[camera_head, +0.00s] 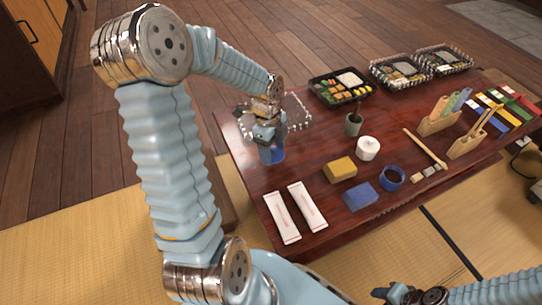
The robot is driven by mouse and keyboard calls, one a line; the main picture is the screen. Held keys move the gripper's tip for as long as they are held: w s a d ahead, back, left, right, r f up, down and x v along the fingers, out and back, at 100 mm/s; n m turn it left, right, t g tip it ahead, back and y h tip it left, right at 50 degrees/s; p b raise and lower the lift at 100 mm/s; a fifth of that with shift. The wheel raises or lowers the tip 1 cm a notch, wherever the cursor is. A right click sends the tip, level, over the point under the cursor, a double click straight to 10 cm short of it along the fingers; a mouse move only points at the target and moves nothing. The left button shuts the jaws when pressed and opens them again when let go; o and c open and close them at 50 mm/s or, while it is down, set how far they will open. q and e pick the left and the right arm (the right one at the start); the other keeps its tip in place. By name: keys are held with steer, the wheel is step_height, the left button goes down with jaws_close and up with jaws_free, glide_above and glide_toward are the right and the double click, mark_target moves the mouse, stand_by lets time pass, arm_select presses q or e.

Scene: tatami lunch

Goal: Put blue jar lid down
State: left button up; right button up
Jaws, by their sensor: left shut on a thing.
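My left gripper (269,143) reaches down over the left part of the dark red table. It is shut on the blue jar lid (274,156), which shows just below the fingers and is partly hidden by them. I cannot tell whether the lid touches the tabletop. An open blue jar (391,179) with dark contents stands near the table's front edge, to the right and apart from the lid. My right gripper (390,293) is low at the bottom edge, away from the table items, and its jaws are unclear.
A white round jar (368,148) and a dark green cup (353,124) stand behind. A food tray (342,87) is farther back.

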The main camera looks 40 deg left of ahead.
arm_select(q)
steer(key=shift+s+a+f+b, duration=0.1)
steer(key=shift+a+f+b, duration=0.1)
steer(key=shift+f, duration=0.75)
steer(key=shift+a+f+b, duration=0.1)
steer(key=shift+f+b, duration=0.1)
steer(key=shift+f, duration=0.7)
steer(key=shift+f, duration=0.15)
steer(key=o, duration=1)
steer(key=r+p, duration=0.1)
steer(key=r, duration=0.2)
steer(key=a+r+p, duration=0.1)
steer(key=r, duration=0.7)
steer(key=shift+a+r+p, duration=0.15)
steer(key=shift+p, duration=0.25)
steer(key=shift+s+r, duration=0.1)
steer(key=shift+r, duration=0.4)
